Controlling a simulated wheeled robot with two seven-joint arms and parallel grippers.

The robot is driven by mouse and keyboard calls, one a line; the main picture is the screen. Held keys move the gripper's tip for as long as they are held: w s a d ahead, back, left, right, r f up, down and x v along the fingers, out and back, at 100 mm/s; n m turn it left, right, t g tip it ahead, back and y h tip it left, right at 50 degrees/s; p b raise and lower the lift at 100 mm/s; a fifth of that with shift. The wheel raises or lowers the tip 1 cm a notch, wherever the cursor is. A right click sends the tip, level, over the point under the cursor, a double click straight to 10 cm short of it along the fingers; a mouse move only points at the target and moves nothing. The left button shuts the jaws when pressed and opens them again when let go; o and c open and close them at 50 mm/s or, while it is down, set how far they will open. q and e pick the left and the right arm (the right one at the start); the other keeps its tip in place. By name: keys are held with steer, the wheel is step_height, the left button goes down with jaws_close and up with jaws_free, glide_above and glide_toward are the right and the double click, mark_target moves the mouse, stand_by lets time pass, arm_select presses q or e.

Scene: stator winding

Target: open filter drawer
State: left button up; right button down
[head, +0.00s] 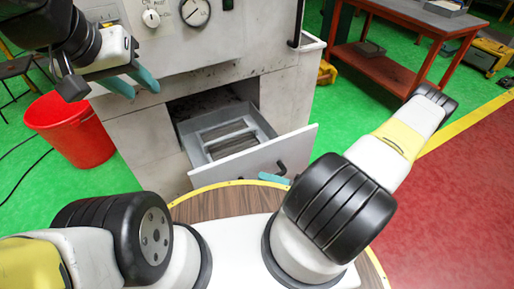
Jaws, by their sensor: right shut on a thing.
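The filter drawer (232,131) is pulled well out of the lower opening of the grey machine, and the slatted filter inside it shows. Its light front panel (255,158) faces me at an angle, with a dark handle (281,168) near its middle. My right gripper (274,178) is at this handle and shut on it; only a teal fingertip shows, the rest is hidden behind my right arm. My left gripper (132,83) is raised at the upper left in front of the machine, its teal fingers apart and empty, away from the drawer.
A red-framed workbench (400,30) is at the back right. Open floor lies right of the drawer.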

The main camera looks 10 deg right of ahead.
steer(key=shift+s, duration=0.1)
steer(key=c, duration=1.4)
jaws_free()
steer(key=shift+o, duration=0.2)
steer(key=shift+d, duration=0.1)
steer(key=v, duration=0.7)
steer(key=shift+s+d, duration=0.2)
steer(key=shift+d, duration=0.15)
